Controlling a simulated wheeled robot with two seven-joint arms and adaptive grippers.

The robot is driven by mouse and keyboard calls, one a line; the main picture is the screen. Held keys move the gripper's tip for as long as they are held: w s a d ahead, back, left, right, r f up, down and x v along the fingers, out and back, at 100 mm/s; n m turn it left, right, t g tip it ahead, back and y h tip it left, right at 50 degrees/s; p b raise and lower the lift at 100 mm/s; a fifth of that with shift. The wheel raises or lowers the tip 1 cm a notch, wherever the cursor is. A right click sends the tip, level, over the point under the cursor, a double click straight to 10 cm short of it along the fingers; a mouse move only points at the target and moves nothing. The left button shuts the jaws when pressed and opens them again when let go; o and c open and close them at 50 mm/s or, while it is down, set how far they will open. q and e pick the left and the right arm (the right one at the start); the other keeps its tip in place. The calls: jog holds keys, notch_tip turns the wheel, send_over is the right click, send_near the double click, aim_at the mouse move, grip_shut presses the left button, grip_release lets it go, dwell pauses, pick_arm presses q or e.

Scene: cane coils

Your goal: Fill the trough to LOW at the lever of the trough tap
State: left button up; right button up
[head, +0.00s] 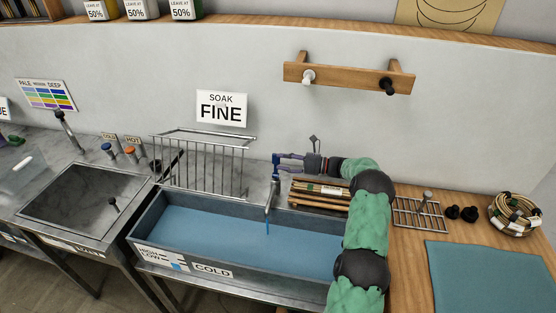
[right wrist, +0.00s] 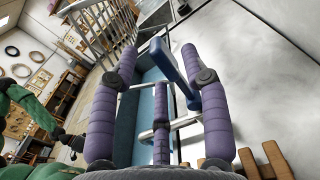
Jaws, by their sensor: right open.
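The trough (head: 150,222) is a long grey basin with blue water in it. A "HIGH / LOW" gauge label (head: 160,258) and a "COLD" label (head: 212,271) are on its front. My right gripper (head: 279,162) is open at the top of the tap. In the right wrist view the blue tap lever (right wrist: 168,60) lies between its spread purple fingers. I cannot tell whether they touch it.
A wire rack (head: 205,165) stands behind the trough. A bundle of canes (head: 318,193) lies right of the tap, near my right arm. An empty-looking sink (head: 80,205) is at left. A teal mat (head: 490,275) and a cane coil (head: 515,215) are at right.

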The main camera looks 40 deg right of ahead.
jog(key=v, duration=0.9)
pick_arm(q)
jog(key=shift+f, duration=0.1)
dwell(2.5)
